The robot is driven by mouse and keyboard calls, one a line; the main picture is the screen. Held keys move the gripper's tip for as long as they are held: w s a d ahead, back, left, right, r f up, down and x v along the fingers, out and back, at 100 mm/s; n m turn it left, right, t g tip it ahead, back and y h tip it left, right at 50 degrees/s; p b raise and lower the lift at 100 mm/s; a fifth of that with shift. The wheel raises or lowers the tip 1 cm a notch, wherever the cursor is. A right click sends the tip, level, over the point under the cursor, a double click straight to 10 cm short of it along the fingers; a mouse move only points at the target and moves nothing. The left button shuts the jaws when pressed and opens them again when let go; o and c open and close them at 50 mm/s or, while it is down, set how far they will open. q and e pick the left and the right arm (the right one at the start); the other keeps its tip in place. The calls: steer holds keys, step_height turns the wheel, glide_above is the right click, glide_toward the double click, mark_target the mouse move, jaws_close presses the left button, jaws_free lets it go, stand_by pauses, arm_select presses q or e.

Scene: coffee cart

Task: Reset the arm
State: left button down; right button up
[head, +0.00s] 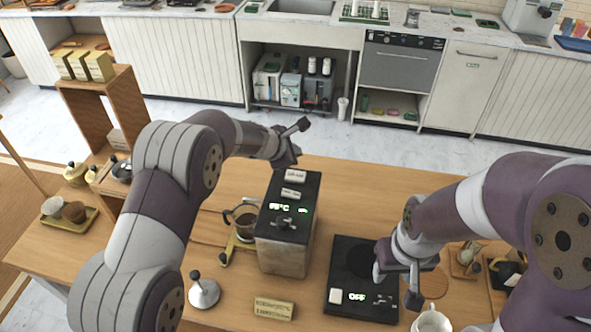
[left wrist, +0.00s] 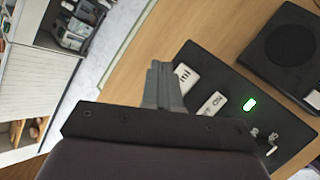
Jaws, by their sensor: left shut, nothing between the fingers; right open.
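My left arm comes in from the left in the head view, and its gripper (head: 287,157) is raised beside the back of the black-topped machine (head: 285,240) with a green display. In the left wrist view the left gripper's fingers (left wrist: 163,85) are shut together with nothing between them, next to the machine's dark top panel (left wrist: 230,75). My right arm comes in from the right. Its gripper (head: 400,278) points down over the right edge of the black scale or hot plate (head: 352,308), which reads OFF. The right gripper is open, and I see nothing held in it.
A glass server of coffee (head: 243,218) stands left of the machine. A small tamper-like tool (head: 204,293) and a wooden sign (head: 273,308) are at the front. A white cup (head: 431,321) sits near the right gripper. The table's back middle is clear.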

arm_select(q)
steer(key=shift+f, duration=0.1)
stand_by(0.6)
